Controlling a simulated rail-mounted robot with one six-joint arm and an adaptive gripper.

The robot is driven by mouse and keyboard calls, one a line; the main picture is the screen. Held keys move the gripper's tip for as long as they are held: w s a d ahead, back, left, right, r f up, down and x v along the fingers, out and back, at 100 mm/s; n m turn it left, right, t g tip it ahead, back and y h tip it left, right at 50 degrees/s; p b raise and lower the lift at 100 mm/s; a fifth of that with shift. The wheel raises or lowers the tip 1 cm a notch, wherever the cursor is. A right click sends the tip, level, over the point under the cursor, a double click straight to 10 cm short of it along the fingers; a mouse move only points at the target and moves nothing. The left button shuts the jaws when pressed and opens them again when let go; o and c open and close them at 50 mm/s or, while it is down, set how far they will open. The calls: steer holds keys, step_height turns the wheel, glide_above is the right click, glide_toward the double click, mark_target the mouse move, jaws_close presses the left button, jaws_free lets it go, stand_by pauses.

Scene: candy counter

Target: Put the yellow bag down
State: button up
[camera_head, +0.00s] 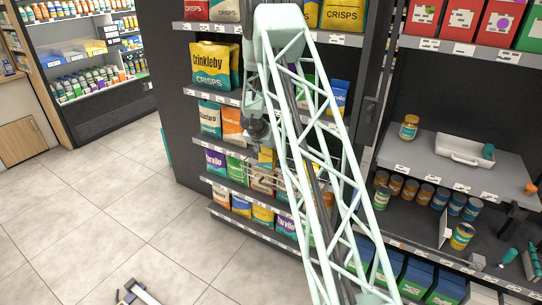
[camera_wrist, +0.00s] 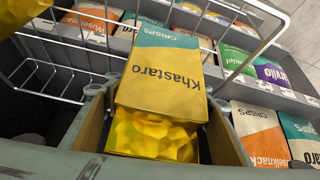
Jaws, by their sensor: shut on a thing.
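In the head view, a small yellow patch (camera_head: 267,157), likely the same bag, shows beside my arm at the crisps shelves. My arm hides most of my gripper there. Whether the bag's base touches anything cannot be told.
A wire rack (camera_wrist: 70,45) stands close beside the bag. Shelves of upright crisp bags (camera_head: 215,163) lie around it, including an orange-and-white bag (camera_wrist: 258,135). A counter at right holds a white tray (camera_head: 465,150) and a jar (camera_head: 409,127). The tiled floor (camera_head: 110,200) is open at left.

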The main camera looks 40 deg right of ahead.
mark_target(265, 152)
steer(key=shift+f, duration=0.6)
steer(key=o, duration=1)
steer(key=shift+r, duration=0.2)
steer(key=shift+r, duration=0.45)
steer(key=p+v, duration=0.4)
steer(key=v, duration=0.8)
